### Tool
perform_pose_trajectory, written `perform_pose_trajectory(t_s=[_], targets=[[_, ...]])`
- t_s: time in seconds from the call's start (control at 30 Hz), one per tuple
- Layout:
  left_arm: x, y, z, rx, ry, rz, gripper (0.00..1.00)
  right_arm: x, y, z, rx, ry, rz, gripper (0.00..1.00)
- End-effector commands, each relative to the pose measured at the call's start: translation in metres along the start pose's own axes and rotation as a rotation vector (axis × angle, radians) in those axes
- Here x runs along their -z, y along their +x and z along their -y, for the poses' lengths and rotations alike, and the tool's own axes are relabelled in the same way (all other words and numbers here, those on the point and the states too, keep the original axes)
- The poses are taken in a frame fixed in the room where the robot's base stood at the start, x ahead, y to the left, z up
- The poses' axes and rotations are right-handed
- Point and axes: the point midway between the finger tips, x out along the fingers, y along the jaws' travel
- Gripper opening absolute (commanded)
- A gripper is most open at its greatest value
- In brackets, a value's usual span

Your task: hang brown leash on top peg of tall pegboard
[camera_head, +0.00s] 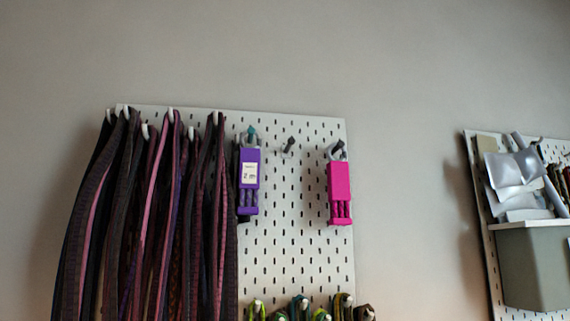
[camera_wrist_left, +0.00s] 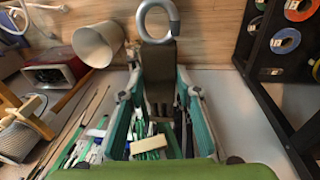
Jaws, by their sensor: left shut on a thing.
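The tall pegboard (camera_head: 291,210) hangs on the wall in the head view. An empty dark-tipped peg (camera_head: 288,146) stands near its top, between a purple holder and a pink holder. In the left wrist view my left gripper (camera_wrist_left: 160,88) is shut on a dark brown item with a grey ring, which looks like the brown leash (camera_wrist_left: 158,62). The ring (camera_wrist_left: 158,20) sticks out beyond the fingertips. The lower part of the leash is hidden or hard to make out between the fingers. Neither gripper shows in the head view, so I cannot see the leash against the pegboard.
Many dark and pink straps (camera_head: 150,220) hang on the board's left side. The purple holder (camera_head: 248,180) and pink holder (camera_head: 340,190) flank the empty peg. Green cords (camera_head: 300,308) hang below. In the wrist view, a tabletop holds a white cup (camera_wrist_left: 97,44) and a black spool rack (camera_wrist_left: 275,70).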

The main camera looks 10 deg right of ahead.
Motion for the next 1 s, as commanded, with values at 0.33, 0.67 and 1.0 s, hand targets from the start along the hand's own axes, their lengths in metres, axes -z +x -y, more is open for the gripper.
perform_pose_trajectory(t_s=[0.33, 0.67, 1.0], targets=[[0.001, 0.0, 0.0, 0.0, 0.0, -0.001, 0.06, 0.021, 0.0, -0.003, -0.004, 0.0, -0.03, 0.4], [0.003, -0.003, -0.001, 0.001, -0.002, 0.002, 0.05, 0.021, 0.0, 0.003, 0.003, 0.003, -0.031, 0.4], [0.034, -0.054, -0.011, 0.004, -0.032, 0.116, 0.05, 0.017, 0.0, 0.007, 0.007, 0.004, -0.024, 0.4]])
